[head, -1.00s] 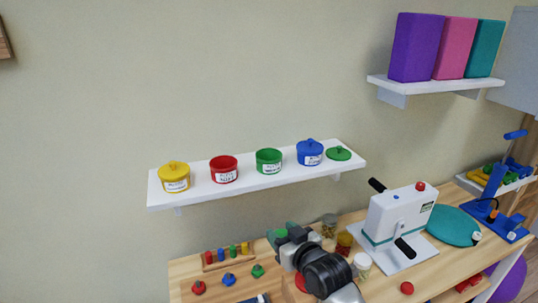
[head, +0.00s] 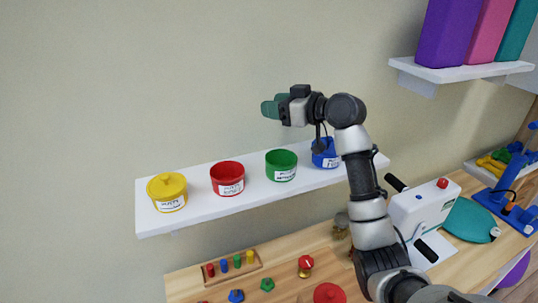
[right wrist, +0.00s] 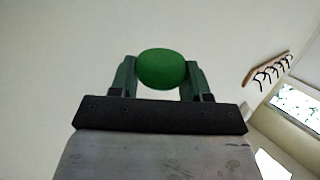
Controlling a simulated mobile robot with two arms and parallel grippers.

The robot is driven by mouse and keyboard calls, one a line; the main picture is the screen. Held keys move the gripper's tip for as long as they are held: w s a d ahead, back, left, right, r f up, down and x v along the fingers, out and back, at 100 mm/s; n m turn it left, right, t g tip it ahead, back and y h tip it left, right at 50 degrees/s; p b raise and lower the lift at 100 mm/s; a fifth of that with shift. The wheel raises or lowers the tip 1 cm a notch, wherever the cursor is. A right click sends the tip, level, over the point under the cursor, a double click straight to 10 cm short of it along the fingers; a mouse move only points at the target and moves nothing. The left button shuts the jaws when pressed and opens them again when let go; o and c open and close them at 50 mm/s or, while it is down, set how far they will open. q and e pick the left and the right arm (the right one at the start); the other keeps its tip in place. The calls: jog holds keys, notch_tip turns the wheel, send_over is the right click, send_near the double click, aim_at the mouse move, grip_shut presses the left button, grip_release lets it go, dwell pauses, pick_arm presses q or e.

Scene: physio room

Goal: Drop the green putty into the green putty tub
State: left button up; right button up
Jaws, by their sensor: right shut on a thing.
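The green putty tub (head: 281,166) stands open, without a lid, on the white wall shelf (head: 245,205), between the red tub and the blue tub. My right gripper (head: 268,108) is raised above the shelf, above and slightly left of the green tub in the head view. In the right wrist view the gripper (right wrist: 160,80) is shut on the green putty (right wrist: 161,68), a rounded green lump between its two fingertips. In the head view the putty is hidden by the fingers. My left gripper is not in view.
The red tub (head: 228,179) stands open left of the green one, and the lidded yellow tub (head: 167,192) is further left. The blue tub (head: 325,154) is partly behind my right arm. Foam blocks (head: 447,35) stand on a higher shelf at right.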

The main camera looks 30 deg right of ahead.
jog(key=shift+s, duration=0.15)
jog(key=f+b, duration=0.1)
jog(key=s+f+b, duration=0.1)
jog(key=f, duration=0.1)
jog(key=f+b, duration=0.2)
jog(key=shift+s, duration=0.25)
jog(key=o, duration=0.6)
jog(key=shift+c, duration=0.2)
jog(key=o, duration=0.4)
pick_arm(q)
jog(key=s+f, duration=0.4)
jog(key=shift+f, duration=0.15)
pick_arm(e)
jog(key=shift+o, duration=0.2)
